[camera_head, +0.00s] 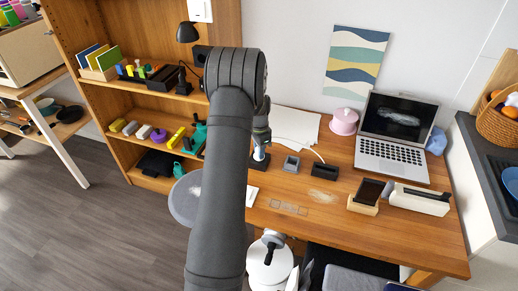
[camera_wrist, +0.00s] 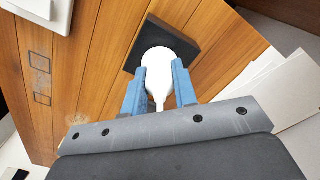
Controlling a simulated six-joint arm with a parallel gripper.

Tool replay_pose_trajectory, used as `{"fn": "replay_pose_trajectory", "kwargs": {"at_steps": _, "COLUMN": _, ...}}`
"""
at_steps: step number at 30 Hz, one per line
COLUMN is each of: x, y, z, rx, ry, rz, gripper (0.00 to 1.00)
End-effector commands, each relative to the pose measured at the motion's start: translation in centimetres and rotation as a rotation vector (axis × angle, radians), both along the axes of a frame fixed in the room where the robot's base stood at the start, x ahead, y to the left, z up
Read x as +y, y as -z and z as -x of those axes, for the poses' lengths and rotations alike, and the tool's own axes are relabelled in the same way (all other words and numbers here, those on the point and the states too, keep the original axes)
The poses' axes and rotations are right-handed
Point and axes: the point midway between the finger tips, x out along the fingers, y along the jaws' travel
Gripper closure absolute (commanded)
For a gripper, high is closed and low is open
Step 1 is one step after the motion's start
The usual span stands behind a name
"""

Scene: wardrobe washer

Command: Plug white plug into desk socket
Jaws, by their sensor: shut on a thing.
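The white plug (camera_wrist: 158,56) is between the two blue fingers of my gripper (camera_wrist: 160,72), which is shut on it. A white tail of the plug runs back between the fingers. The plug's front lies over a black square block (camera_wrist: 205,44) on the desk, which looks like the desk socket. The socket face is hidden behind the plug, and I cannot tell whether the plug is seated or just above it. In the head view my gripper (camera_head: 260,149) is low over the desk at the dark block (camera_head: 259,162), partly behind my arm.
On the wooden desk (camera_head: 340,195), a grey box (camera_head: 291,163) and a black holder (camera_head: 324,171) stand to the right of my gripper. A laptop (camera_head: 394,145), a pink pot (camera_head: 344,122) and a phone on a stand (camera_head: 367,195) are farther right. A shelf (camera_head: 150,98) is at left.

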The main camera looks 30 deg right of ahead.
Motion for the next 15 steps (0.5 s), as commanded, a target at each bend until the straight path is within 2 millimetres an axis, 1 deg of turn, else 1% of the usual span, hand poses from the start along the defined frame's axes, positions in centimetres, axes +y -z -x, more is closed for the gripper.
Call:
{"fn": "replay_pose_trajectory", "kwargs": {"at_steps": 6, "x": 0.01, "y": 0.58, "z": 0.02, "rx": 0.001, "ry": 0.0, "rz": 0.0, "gripper": 0.96}}
{"fn": "replay_pose_trajectory", "kwargs": {"at_steps": 7, "x": 0.01, "y": 0.6, "z": 0.01, "rx": 0.0, "ry": 0.0, "rz": 0.0, "gripper": 0.72}}
{"fn": "replay_pose_trajectory", "kwargs": {"at_steps": 10, "x": 0.0, "y": 0.56, "z": 0.01, "rx": 0.0, "ry": 0.0, "rz": 0.0, "gripper": 0.52}}
{"fn": "replay_pose_trajectory", "kwargs": {"at_steps": 11, "x": 0.0, "y": 0.56, "z": 0.01, "rx": 0.0, "ry": 0.0, "rz": 0.0, "gripper": 0.49}}
{"fn": "replay_pose_trajectory", "kwargs": {"at_steps": 15, "x": 0.0, "y": 0.55, "z": 0.01, "rx": 0.0, "ry": 0.0, "rz": 0.0, "gripper": 0.49}}
